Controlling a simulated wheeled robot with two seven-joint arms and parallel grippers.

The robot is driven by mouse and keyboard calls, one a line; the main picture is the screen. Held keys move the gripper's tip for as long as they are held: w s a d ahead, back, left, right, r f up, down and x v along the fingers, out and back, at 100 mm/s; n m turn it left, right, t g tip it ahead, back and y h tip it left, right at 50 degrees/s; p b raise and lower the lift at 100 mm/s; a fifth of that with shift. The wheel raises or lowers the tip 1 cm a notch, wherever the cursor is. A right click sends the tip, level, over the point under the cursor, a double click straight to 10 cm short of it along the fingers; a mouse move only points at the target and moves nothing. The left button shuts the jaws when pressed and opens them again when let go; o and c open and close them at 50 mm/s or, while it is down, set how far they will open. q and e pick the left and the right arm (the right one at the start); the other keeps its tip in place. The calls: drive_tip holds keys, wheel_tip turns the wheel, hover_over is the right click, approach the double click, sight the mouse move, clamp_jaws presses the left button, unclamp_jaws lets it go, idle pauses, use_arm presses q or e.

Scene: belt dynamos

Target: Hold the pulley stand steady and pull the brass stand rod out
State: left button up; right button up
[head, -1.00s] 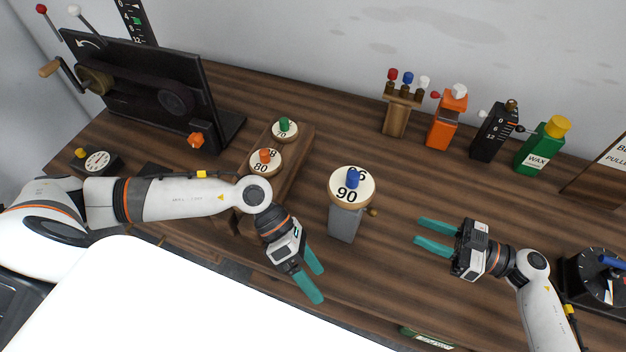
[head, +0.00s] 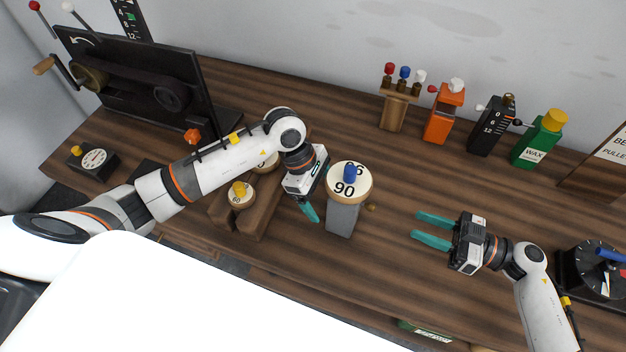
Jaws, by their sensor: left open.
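The pulley stand is a grey block (head: 342,219) standing upright on the bench. A round pulley marked 90 (head: 346,191) with a blue knob lies on its top. The brass stand rod (head: 370,207) shows only as a small brass end at the stand's right side. My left gripper (head: 317,202) is open just left of the stand, fingers pointing down toward the front. One teal finger shows clearly; the other is mostly hidden, and I cannot tell whether it touches. My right gripper (head: 415,226) is open and empty, right of the rod, fingers pointing left toward it.
A wooden pulley rack (head: 250,222) sits left, partly behind my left arm. A black belt machine (head: 140,80) stands at back left. A rod holder (head: 393,110), orange block (head: 440,122), black gauge (head: 488,132) and green wax bottle (head: 538,142) line the back. Bench between stand and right gripper is clear.

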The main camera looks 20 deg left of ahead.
sight(369, 206)
use_arm(q)
drive_tip(key=x, duration=0.6)
drive_tip(key=shift+d+f, duration=0.1)
drive_tip(key=c, duration=1.4)
drive_tip(key=shift+c, duration=0.6)
use_arm(e)
drive_tip(key=shift+o, duration=0.3)
drive_tip(key=shift+d+m, duration=0.7)
drive_tip(key=shift+m, duration=0.1)
drive_tip(key=a, duration=1.2)
drive_tip(key=shift+d, duration=0.1)
clamp_jaws()
